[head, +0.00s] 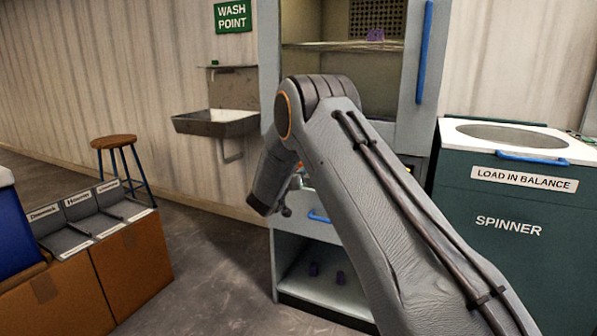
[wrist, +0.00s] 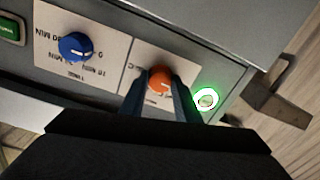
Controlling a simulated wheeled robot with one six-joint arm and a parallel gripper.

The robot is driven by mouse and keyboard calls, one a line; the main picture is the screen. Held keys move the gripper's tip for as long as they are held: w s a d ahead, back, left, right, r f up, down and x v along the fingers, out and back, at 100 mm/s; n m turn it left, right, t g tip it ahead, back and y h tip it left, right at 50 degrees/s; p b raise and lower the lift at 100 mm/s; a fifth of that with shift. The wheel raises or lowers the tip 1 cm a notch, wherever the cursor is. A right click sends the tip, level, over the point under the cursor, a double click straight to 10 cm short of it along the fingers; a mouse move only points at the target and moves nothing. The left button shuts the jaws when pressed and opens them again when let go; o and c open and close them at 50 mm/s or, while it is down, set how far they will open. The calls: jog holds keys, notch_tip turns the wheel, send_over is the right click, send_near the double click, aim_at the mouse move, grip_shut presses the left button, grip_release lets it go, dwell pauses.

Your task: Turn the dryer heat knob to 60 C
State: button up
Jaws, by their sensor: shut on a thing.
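The orange heat knob (wrist: 159,80) is on a white dial plate on the dryer's panel, in the middle of the wrist view. A pale mark shows on its face. My gripper (wrist: 160,92) has its two dark fingers on either side of the knob and is shut on it. The printing around this knob is mostly hidden by the fingers, so its setting cannot be read. In the head view the dryer (head: 268,60) is the grey cabinet behind my arm, which hides most of its control panel.
A blue knob (wrist: 75,46) is left of the orange knob, and a lit green-ringed button (wrist: 207,99) is close on the right. The dryer's door with a blue handle (head: 424,50) is at upper right. The teal spinner (head: 509,250) stands right, a sink (head: 214,123) left.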

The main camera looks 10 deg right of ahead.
jog(key=shift+m, duration=0.3)
jog(key=shift+a+f+m+g+h+b, duration=0.1)
jog(key=shift+m+g+h+b, duration=0.15)
jog(key=shift+m+b, duration=6.05)
jog(key=shift+a+m+g+h+b, duration=0.2)
jog(key=shift+m+b, duration=0.75)
jog(key=shift+m, duration=10.55)
jog(key=shift+d+m, duration=0.15)
jog(key=shift+m, duration=0.15)
jog(key=o, duration=1)
